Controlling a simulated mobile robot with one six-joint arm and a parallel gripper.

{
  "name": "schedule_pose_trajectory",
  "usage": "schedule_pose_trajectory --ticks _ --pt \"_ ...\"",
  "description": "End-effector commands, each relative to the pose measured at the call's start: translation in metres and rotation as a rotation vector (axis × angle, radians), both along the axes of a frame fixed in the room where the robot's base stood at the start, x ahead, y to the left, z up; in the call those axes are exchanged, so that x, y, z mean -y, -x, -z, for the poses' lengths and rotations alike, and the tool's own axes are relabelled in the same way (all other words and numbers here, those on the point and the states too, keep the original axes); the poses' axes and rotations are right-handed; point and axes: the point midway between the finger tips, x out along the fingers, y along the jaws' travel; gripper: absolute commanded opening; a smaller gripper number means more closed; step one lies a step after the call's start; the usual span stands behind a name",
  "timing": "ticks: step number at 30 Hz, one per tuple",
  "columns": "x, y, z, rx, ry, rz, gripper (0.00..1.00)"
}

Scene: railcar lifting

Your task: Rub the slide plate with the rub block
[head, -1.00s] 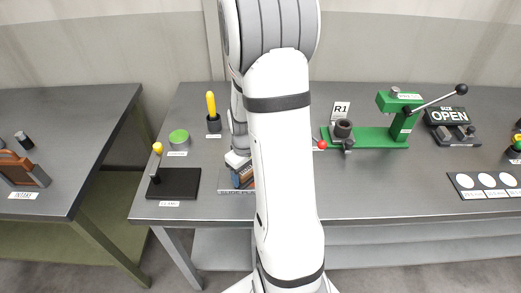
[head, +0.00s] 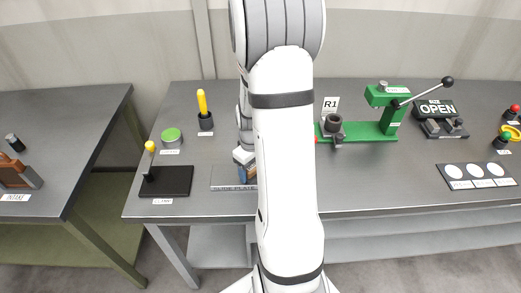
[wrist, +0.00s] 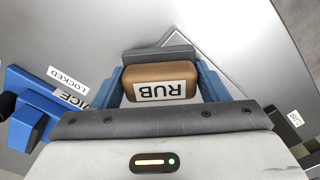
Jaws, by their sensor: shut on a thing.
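My gripper (wrist: 160,88) is shut on the rub block (wrist: 148,82), a brown block with a white RUB label between the blue fingers in the wrist view. In the head view my gripper (head: 245,173) is low over the right part of the slide plate (head: 224,176), a flat grey plate with a label along its front edge. My arm hides the plate's right end and most of the block. I cannot tell for sure whether the block touches the plate.
Left of the plate is a black clamp base (head: 176,183) with a yellow-knobbed lever. Behind stand a green-topped tin (head: 172,137) and a yellow-handled tool in a dark cup (head: 205,121). A green press (head: 365,130) and a black tray with white discs (head: 476,176) are to the right.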

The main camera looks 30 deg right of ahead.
Motion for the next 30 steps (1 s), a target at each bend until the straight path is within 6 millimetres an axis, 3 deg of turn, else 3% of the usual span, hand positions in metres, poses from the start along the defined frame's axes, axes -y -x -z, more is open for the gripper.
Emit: schedule_pose_trajectory --ticks 5,8,24,30 --pt "0.005 0.001 -0.004 -0.003 -0.001 -0.007 0.46" --pt "0.005 -0.001 -0.032 0.005 0.002 -0.008 0.46" --pt "0.003 -0.001 -0.079 0.001 0.001 -0.012 0.46" --pt "0.002 -0.001 -0.086 0.001 0.001 -0.013 0.46"
